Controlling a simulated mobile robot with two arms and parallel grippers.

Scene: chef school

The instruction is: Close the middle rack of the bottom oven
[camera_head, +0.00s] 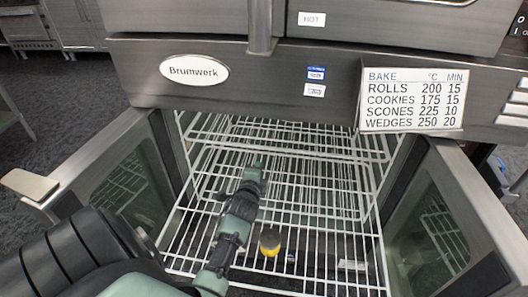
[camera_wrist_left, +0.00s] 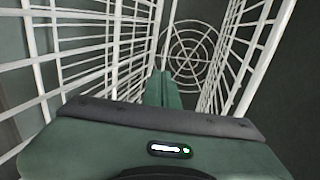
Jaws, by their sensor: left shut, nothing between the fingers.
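The bottom oven (camera_head: 233,90) stands open, with its two glass doors swung out left and right. White wire racks are stacked inside it. One rack (camera_head: 318,262) reaches toward me past the oven front, its near edge low in the head view. Another rack (camera_head: 372,155) sits higher inside. I cannot tell surely which one is the middle rack. My left gripper (camera_head: 261,167) is over the wire racks inside the opening, shut and empty. In the left wrist view its shut fingers (camera_wrist_left: 165,88) point inward between two wire racks. My right gripper is not in view.
The left door (camera_head: 122,188) and right door (camera_head: 440,215) flank the opening closely. A round fan grille (camera_wrist_left: 190,52) is at the oven's back. A small yellow and black object (camera_head: 270,242) shows near the racks. A baking chart (camera_head: 412,102) is on the front panel above.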

